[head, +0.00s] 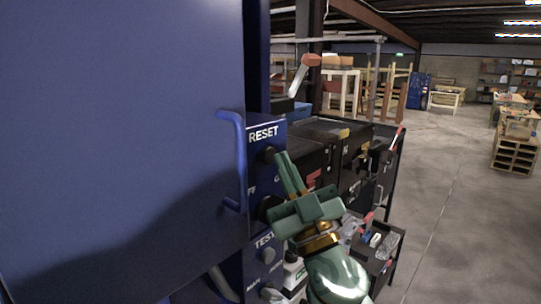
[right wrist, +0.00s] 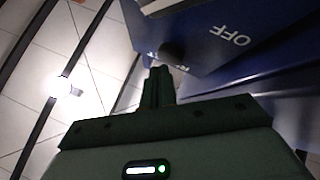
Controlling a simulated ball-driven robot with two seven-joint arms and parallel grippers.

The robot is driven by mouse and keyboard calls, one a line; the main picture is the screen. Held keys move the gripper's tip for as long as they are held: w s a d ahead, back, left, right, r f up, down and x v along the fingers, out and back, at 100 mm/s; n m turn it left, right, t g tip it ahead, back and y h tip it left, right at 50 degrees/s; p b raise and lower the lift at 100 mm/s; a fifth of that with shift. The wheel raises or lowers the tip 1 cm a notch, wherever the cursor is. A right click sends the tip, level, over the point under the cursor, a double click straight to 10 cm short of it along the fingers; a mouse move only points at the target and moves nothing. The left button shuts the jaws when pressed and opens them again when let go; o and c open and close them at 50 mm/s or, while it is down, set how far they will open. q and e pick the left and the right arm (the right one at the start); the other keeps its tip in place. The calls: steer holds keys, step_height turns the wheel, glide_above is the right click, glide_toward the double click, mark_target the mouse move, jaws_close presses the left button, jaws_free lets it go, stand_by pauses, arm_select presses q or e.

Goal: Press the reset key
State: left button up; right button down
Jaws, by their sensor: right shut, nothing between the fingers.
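The reset key (head: 270,155) is a dark round button just under the white RESET label on the narrow side panel (head: 262,172) of the blue cabinet. My right gripper (head: 281,156) is shut and empty, its fingertips just to the right of the key. In the right wrist view the closed fingertips (right wrist: 160,72) point at a dark round button (right wrist: 170,50), near an OFF label. I cannot tell whether the tips touch it. My left gripper is not in view.
A large blue door with a handle (head: 235,160) fills the left. Below the key are a dark knob (head: 267,207) and a TEST button (head: 265,255). A black cart (head: 385,265) with loose items stands at the right. Open floor (head: 450,210) lies beyond.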

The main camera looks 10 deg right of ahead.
steer(key=shift+s+d, duration=0.25)
steer(key=shift+s, duration=0.05)
steer(key=shift+s+d+p, duration=0.3)
steer(key=shift+s+d, duration=0.45)
steer(key=shift+s, duration=0.25)
steer(key=shift+s+d+p, duration=0.25)
steer(key=shift+s+d, duration=0.5)
steer(key=shift+s, duration=0.2)
